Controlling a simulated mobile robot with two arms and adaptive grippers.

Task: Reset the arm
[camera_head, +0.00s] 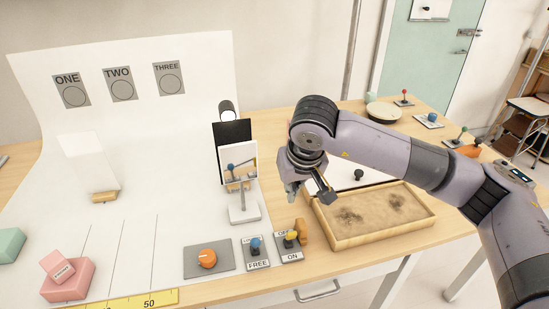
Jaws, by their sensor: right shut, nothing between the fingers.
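My right arm (395,153) comes in from the right and reaches over the table (330,268). Its gripper (305,196) is in the air above the near left part of the tray's area, pointing down and tilted. It is shut with nothing in it. A wooden sand tray (375,240) lies just right of and below the gripper in the picture. My left gripper does not show.
A small stand (243,213) stands left of the gripper. White paper between is mostly clear.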

